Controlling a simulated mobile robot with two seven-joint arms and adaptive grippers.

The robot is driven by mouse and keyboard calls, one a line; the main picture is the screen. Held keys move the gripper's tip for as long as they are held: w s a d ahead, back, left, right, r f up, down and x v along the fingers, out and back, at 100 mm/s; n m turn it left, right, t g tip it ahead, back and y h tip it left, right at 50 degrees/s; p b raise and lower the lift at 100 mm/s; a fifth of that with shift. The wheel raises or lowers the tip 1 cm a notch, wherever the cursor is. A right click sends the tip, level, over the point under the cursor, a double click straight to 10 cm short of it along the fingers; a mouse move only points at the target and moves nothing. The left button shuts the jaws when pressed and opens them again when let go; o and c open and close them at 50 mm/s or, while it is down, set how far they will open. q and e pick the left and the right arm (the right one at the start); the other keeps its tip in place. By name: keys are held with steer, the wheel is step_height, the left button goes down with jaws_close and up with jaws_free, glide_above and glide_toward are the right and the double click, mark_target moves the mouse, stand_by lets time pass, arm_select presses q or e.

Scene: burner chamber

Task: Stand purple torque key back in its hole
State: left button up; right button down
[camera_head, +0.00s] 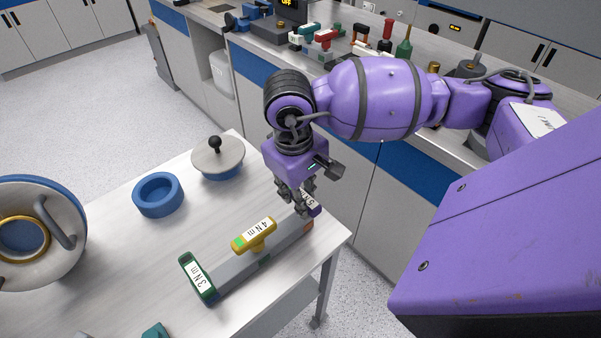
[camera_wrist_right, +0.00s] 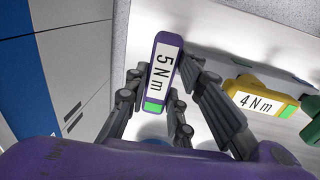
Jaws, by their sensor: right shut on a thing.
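The purple torque key (camera_head: 314,207), labelled 5 N m, is in my right gripper (camera_head: 303,203), which is shut on its handle. In the right wrist view the key (camera_wrist_right: 163,72) sits between the fingers of the gripper (camera_wrist_right: 165,110), label facing the camera. In the head view it is over the far right end of the grey rack (camera_head: 287,241), near an orange patch. Its shaft and hole are hidden, so I cannot tell whether it is inserted. The yellow 4 N m key (camera_head: 254,236) and green 3 N m key (camera_head: 198,277) stand along the rack. My left gripper is out of view.
The rack lies near the right edge of a light table (camera_head: 120,260). A blue ring (camera_head: 158,208), a lidded pot (camera_head: 218,158) and a large round vessel (camera_head: 72,270) with a handle stand to the left. A cluttered counter (camera_head: 250,48) runs behind.

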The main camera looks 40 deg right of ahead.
steer(key=shift+f, duration=0.25)
steer(key=c, duration=1.4)
jaws_free()
steer(key=shift+c, duration=0.2)
step_height(320, 180, up, 12)
steer(key=a, duration=0.1)
steer(key=shift+a, duration=0.15)
